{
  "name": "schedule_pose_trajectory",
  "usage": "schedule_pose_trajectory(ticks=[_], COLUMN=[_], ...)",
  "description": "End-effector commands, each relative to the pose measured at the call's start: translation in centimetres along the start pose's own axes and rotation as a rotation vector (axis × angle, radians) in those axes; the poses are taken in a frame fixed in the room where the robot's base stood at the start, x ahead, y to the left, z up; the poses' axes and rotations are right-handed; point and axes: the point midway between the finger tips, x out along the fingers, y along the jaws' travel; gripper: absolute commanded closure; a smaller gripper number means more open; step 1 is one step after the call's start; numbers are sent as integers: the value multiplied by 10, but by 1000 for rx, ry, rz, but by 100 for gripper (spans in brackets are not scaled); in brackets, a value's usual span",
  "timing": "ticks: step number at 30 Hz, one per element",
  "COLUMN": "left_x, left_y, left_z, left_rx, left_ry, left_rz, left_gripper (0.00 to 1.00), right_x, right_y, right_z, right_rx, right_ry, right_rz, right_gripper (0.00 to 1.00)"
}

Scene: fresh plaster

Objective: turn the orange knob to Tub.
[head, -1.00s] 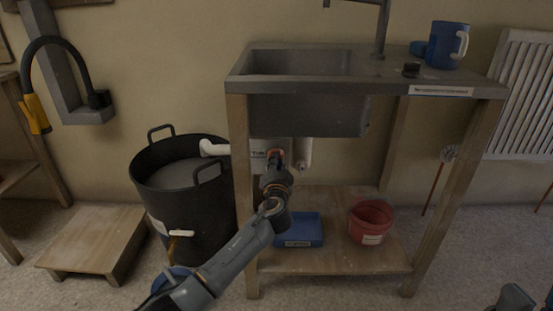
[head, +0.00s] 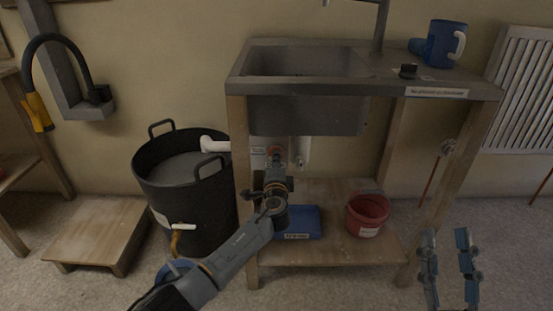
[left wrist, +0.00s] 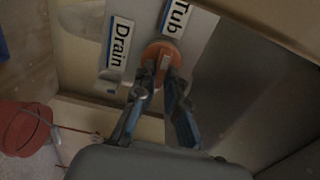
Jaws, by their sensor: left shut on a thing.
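The orange knob (left wrist: 160,50) is round, on a pale plate under the sink; it is small in the head view (head: 275,151). A "Drain" label (left wrist: 119,42) lies left of it and a "Tub" label (left wrist: 175,17) above it to the right, in the left wrist view. My left gripper (left wrist: 163,77) is shut on the knob's raised grip, one finger on each side; in the head view it (head: 274,168) covers part of the knob. Which label the knob points at is not clear. My right gripper (head: 446,236) is open and empty at the lower right.
The sink bench (head: 236,180) surrounds the left gripper, with a wooden leg close on its left. A black tub (head: 185,225) stands left of it. A blue tray (head: 300,222) and a red bucket (head: 367,214) sit on the lower shelf. A blue jug (head: 442,45) stands on top.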

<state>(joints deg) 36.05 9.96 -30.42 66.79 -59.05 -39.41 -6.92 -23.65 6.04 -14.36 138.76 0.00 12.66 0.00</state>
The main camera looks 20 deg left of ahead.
Motion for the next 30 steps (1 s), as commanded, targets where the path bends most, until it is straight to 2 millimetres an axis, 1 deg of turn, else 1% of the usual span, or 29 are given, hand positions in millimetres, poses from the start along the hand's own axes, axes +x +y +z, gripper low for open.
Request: schedule_pose_trajectory(ticks=[6, 17, 18, 21, 30], left_x=[0, -1, -1, 0, -1], left_y=[1, 1, 1, 1, 1], left_z=[-1, -1, -1, -1, 0], left_rx=[31, 35, 35, 34, 33], left_ry=[2, 2, 3, 2, 1], left_rz=[1, 1, 1, 1, 1], left_gripper=[100, 100, 84, 65, 65], right_x=[0, 0, 0, 0, 0], right_y=[1, 1, 1, 1, 1], right_z=[7, 8, 8, 8, 7], right_rx=[-2, -2, -2, -2, -2], right_ry=[-41, -45, -45, -45, -41], right_rz=[2, 2, 2, 2, 2], right_gripper=[62, 62, 62, 62, 62])
